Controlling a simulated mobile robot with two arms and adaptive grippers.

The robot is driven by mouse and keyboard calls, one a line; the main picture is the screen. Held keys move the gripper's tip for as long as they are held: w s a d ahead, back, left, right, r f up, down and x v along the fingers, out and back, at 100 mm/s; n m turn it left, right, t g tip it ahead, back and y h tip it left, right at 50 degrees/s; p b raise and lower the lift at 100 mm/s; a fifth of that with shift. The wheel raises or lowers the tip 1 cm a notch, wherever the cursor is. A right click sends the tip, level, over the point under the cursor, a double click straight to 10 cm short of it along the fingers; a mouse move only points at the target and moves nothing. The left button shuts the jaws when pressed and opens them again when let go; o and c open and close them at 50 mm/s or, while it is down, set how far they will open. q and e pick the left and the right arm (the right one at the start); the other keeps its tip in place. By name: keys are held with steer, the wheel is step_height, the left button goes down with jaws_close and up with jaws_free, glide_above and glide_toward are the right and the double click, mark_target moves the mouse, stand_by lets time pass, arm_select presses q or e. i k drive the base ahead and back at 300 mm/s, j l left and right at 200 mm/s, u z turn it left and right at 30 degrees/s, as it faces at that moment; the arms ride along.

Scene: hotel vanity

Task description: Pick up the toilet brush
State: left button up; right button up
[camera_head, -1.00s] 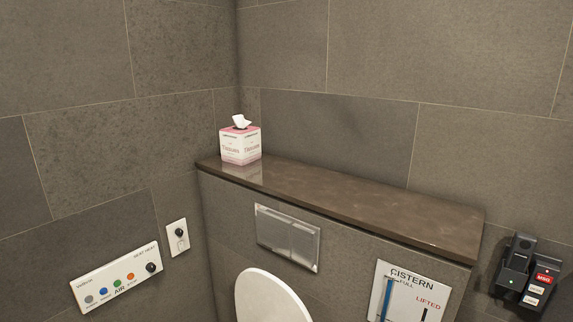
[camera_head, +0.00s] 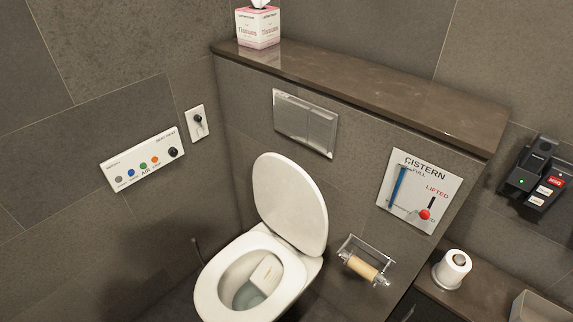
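A thin dark upright stick with a small knob on top (camera_head: 197,250) shows at the left of the toilet bowl. It may be the handle of the toilet brush, but its lower part is hidden behind the toilet and I cannot tell for sure. No other brush shows. Neither of my grippers is in view.
The white toilet (camera_head: 210,290) has its lid up and stands against the tiled cistern wall. A paper holder (camera_head: 362,266) with a bare roll is at its right. A dark counter (camera_head: 490,290) with a toilet roll (camera_head: 452,269) is at the right. A tissue box (camera_head: 258,28) sits on the ledge (camera_head: 400,98).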

mark_target(195, 244)
steer(key=u, duration=1)
